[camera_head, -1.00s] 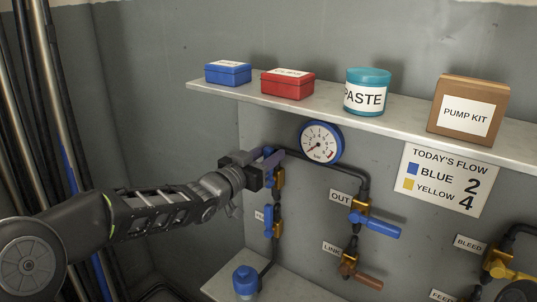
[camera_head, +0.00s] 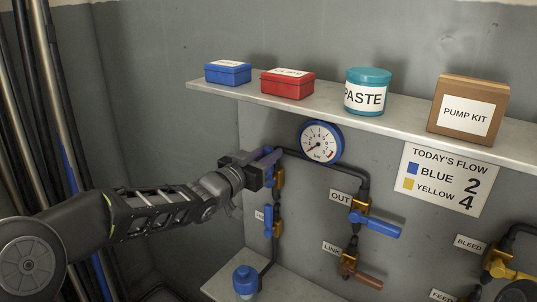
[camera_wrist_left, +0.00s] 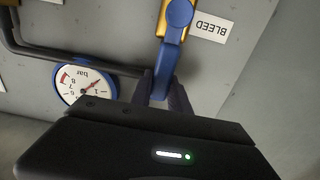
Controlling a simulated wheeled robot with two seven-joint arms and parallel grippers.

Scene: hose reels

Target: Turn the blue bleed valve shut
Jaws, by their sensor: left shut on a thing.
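The gripper partly hides the lever in the head view. My right gripper is not in view.
The gauge (camera_head: 321,142) is close right of the gripper. A shelf (camera_head: 390,124) with boxes and a jar overhangs above. Below is another blue valve (camera_head: 268,219); to the right are the OUT valve (camera_head: 375,224) and LINK valve (camera_head: 364,278). Open space lies left of the panel.

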